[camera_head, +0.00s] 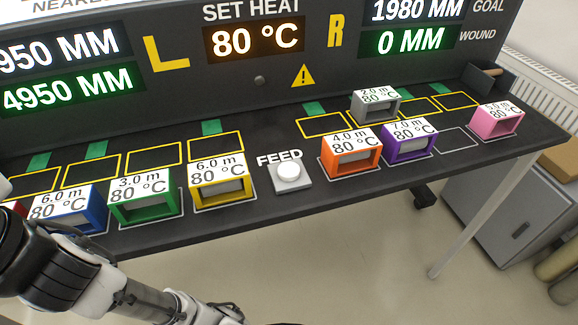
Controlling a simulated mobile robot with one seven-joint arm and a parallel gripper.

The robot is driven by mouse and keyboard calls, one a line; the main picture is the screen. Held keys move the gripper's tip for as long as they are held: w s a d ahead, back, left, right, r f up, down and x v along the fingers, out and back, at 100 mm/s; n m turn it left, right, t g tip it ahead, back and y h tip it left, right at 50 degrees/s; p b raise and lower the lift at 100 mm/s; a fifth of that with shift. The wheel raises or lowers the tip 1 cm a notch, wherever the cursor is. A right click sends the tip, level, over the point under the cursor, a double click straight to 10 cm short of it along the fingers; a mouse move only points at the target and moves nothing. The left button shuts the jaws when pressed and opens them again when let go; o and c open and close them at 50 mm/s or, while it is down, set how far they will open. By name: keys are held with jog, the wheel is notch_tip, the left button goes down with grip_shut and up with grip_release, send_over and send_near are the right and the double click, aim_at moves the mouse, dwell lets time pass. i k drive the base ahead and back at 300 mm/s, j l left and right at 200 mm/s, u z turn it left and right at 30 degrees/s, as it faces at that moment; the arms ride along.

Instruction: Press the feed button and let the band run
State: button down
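The feed button (289,172) is a round white button on a grey square plate, labelled FEED, near the front edge of the dark bench. Nothing touches it. My arm comes in from the lower left, below the bench front, and its end runs out of the bottom of the picture; my gripper's fingers do not show. On the panel, the green WOUND display (409,41) reads 0 MM and the GOAL display (417,10) reads 1980 MM. The SET HEAT display (254,39) reads 80 °C. I cannot make out a running band.
Blue (95,218), green (167,203), yellow (247,189), orange (374,160), purple (430,143) and pink (516,122) cassettes stand along the front. A grey cassette (363,110) stands in the back row on the right side. A grey cabinet (515,215) is at right.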

aim_at(287, 172)
jog(key=j+z, duration=0.15)
jog(key=z, duration=0.2)
jog(key=j+z, duration=0.1)
jog(key=z, duration=0.25)
jog(key=k+j+z, duration=0.25)
jog(key=j, duration=0.15)
jog(key=k+j+z, duration=0.25)
jog(key=k+j, duration=0.45)
jog(key=j, duration=0.15)
jog(key=k+j+z, duration=0.1)
jog(key=k+j, duration=0.3)
jog(key=j, duration=0.2)
